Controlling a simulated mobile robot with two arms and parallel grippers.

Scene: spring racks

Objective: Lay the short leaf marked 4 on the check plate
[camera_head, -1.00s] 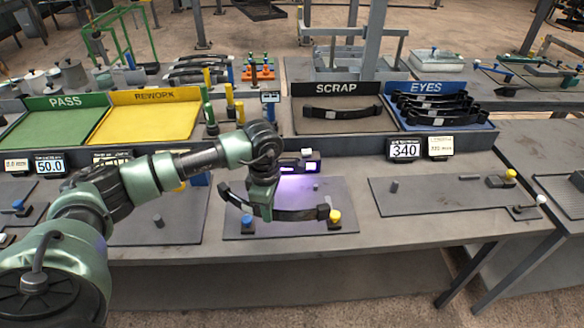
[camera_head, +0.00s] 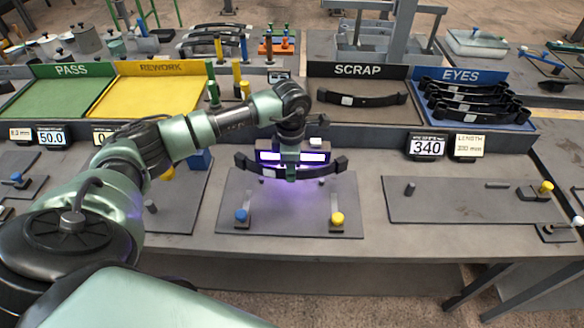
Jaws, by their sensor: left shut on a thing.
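My left gripper (camera_head: 291,172) is shut on a dark curved leaf (camera_head: 326,168) near its middle. The leaf has block-like ends and lies across the picture, over the back part of a grey plate (camera_head: 275,205), in front of a lit violet-white lamp (camera_head: 313,156). I cannot tell how far it is above the plate. A blue knob (camera_head: 241,215) and a yellow knob (camera_head: 337,218) stand at the plate's front corners. No mark 4 can be read on the leaf. Another grey plate (camera_head: 440,205) lies to the right, bare apart from small pegs and fittings. My right gripper is not in view.
The green PASS tray (camera_head: 48,95) and yellow REWORK tray (camera_head: 148,102) are at the back left. The SCRAP tray (camera_head: 345,117) holds one leaf. The blue EYES tray (camera_head: 520,122) holds several. Displays (camera_head: 426,146) stand along the bench's back ledge.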

